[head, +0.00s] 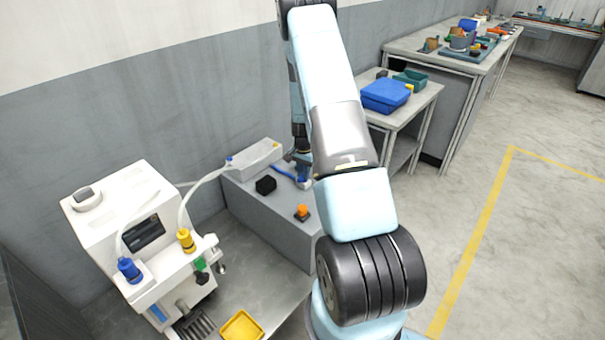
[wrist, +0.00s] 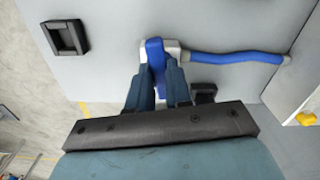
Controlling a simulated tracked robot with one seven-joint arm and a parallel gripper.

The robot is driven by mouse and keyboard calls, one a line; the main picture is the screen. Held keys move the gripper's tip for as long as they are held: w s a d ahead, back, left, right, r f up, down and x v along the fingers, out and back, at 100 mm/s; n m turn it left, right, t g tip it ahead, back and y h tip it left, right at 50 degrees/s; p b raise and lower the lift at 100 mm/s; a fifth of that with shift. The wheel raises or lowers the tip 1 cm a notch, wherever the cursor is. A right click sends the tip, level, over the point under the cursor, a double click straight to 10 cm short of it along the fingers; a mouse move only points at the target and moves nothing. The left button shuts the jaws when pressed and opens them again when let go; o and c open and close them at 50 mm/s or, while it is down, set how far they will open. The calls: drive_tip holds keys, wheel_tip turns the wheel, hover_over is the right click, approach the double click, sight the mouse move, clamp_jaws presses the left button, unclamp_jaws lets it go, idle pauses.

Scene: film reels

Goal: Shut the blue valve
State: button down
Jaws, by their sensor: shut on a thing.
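The blue valve's handle (wrist: 155,52) shows in the wrist view, set on a pale valve body (wrist: 173,50). The handle's visible part points up and down in the picture, crosswise to the blue hose (wrist: 235,57) that leaves the body to the right. My gripper (wrist: 159,72) is shut on the handle, one dark blue finger on each side; the fingers hide its lower part. In the head view my arm reaches down to the grey bench top (head: 247,192), and the valve is mostly hidden there. The blue hose (head: 283,172) shows beside it.
A black block (head: 265,185) and an orange button (head: 302,211) are on the grey bench. A pale box (head: 257,154) stands at its back. A white machine (head: 130,215) with blue and yellow caps stands at left, near a yellow tray (head: 240,328). Open floor lies at right.

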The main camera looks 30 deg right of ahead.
drive_tip(key=shift+s+m, duration=0.15)
drive_tip(key=shift+m, duration=0.95)
drive_tip(key=shift+d, duration=0.1)
drive_tip(key=c, duration=1)
unclamp_jaws()
drive_tip(key=shift+c, duration=0.2)
drive_tip(key=shift+r, duration=0.25)
wheel_tip(320, 180, up, 13)
drive_tip(key=shift+r, duration=0.15)
